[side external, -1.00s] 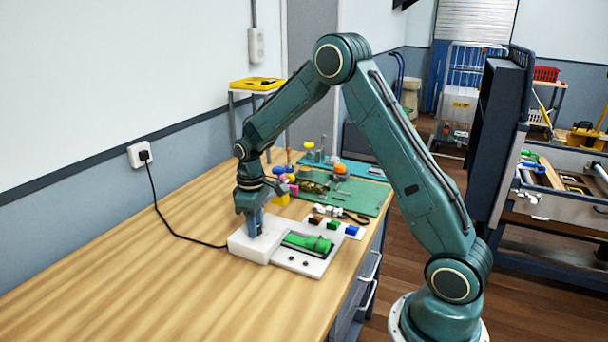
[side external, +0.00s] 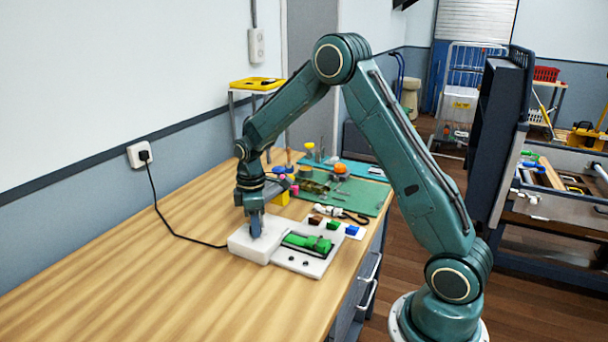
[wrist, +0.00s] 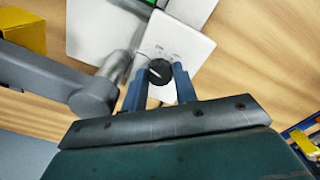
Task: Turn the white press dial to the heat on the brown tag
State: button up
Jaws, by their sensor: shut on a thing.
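The white press (side external: 245,247) sits on the wooden bench with a green strip (side external: 308,243) on its flat plate. It also shows in the wrist view (wrist: 192,40). Its dial (wrist: 160,72) is a dark round knob with a white pointer line; faint marks sit beside it, too small to read. My gripper (wrist: 158,80) points down at the press, its two blue fingers on either side of the dial, shut on it. In the side view my gripper (side external: 256,232) hides the dial. A brown tag (side external: 315,219) lies on a white card beyond the press.
A green tag (side external: 333,225) and a blue tag (side external: 352,230) lie beside the brown one. A green mat (side external: 365,197) with small parts and a yellow block (side external: 282,198) stand behind. A black cord (side external: 170,226) runs to the wall socket. The near bench is clear.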

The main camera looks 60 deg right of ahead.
jog(key=o, duration=1)
jog(key=shift+d+r, duration=0.1)
jog(key=shift+w+r, duration=0.1)
jog(key=shift+r, duration=0.6)
notch_tip(320, 180, up, 5)
jog(key=shift+f, duration=0.1)
jog(key=shift+r, duration=0.85)
jog(key=shift+a, duration=0.2)
jog(key=shift+s+r, duration=0.1)
jog(key=shift+s, duration=0.1)
